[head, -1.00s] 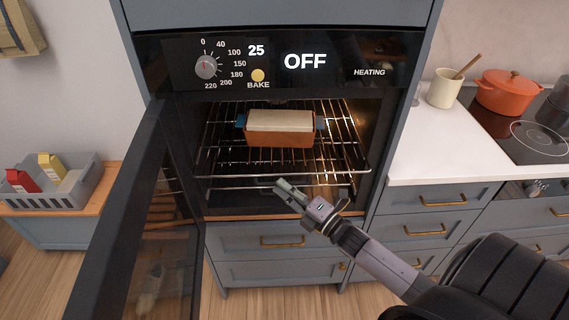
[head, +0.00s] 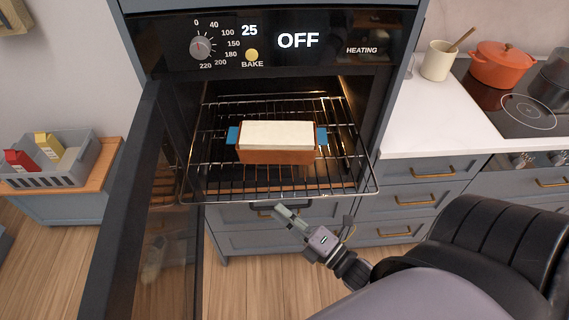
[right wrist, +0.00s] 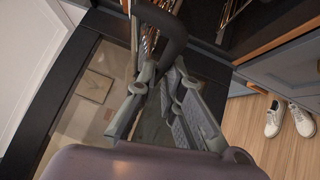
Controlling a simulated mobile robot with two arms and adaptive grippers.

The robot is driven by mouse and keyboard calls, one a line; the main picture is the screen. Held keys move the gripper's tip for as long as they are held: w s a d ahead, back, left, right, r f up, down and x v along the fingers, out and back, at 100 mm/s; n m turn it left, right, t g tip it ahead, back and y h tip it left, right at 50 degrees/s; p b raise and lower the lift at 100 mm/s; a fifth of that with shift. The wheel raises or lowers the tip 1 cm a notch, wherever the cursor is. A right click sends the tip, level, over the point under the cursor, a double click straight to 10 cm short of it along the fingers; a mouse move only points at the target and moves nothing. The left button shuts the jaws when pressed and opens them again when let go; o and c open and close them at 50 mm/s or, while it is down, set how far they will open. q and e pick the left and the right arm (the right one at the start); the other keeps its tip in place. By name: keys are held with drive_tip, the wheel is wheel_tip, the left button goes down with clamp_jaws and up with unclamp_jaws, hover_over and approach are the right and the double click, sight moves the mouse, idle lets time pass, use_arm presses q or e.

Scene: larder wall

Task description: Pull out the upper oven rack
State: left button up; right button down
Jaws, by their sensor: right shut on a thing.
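The upper oven rack (head: 215,192) is a wire grid that sticks out of the open oven toward me, level. A brown loaf tin (head: 275,156) with a pale top and blue ends sits on it. My right gripper (head: 279,211) is at the middle of the rack's front edge, just below it, shut on the rack's dark handle (head: 264,206). In the right wrist view the fingers (right wrist: 160,75) close around the dark bar (right wrist: 172,42). Finger contact is partly hidden in the head view. My left gripper is not in view.
The oven door (head: 130,215) stands open at the left, beside the rack. Drawers (head: 415,199) with brass handles are below and right. A white counter (head: 425,125) holds a cream crock (head: 437,61), and an orange pot (head: 500,66) stands on the hob.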

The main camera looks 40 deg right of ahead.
drive_tip(key=c, duration=2)
unclamp_jaws()
drive_tip(key=v, duration=1.2)
